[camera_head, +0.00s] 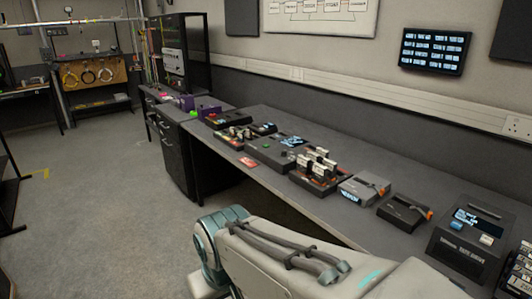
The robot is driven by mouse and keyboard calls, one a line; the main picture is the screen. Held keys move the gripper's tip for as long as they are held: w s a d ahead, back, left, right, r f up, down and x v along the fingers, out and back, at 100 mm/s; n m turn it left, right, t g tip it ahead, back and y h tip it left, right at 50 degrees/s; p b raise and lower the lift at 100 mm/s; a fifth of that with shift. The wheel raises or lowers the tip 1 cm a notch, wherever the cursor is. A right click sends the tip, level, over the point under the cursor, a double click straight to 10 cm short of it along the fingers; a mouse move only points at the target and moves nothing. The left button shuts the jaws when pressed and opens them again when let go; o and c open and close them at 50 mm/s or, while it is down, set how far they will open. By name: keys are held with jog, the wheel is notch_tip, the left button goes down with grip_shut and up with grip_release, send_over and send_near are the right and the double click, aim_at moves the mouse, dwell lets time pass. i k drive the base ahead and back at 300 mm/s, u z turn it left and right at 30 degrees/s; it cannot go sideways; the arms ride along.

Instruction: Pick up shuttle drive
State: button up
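I cannot tell which thing is the shuttle drive. Small devices stand in a row on the long grey bench (312,207). Two low boxes have orange parts at their right sides: a light grey one (362,190) and a darker one (404,213). To their left, a dark rack (318,177) holds several upright pale blocks, and a similar rack (236,138) stands farther back. My pale arm, with dark hoses, fills the lower middle in front of the bench. My gripper is not in view.
A dark unit with a lit screen (472,232) stands at the bench's near right. A red card (248,162) lies near the front edge. Purple boxes (187,103) stand at the far end. The grey floor (110,205) left of the bench is clear.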

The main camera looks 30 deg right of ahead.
aim_at(324, 154)
jog(key=i, duration=1.55)
jog(key=z, duration=0.9)
jog(key=i, duration=0.95)
jog(key=z, duration=1.5)
jog(key=i, duration=0.55)
jog(key=z, duration=0.45)
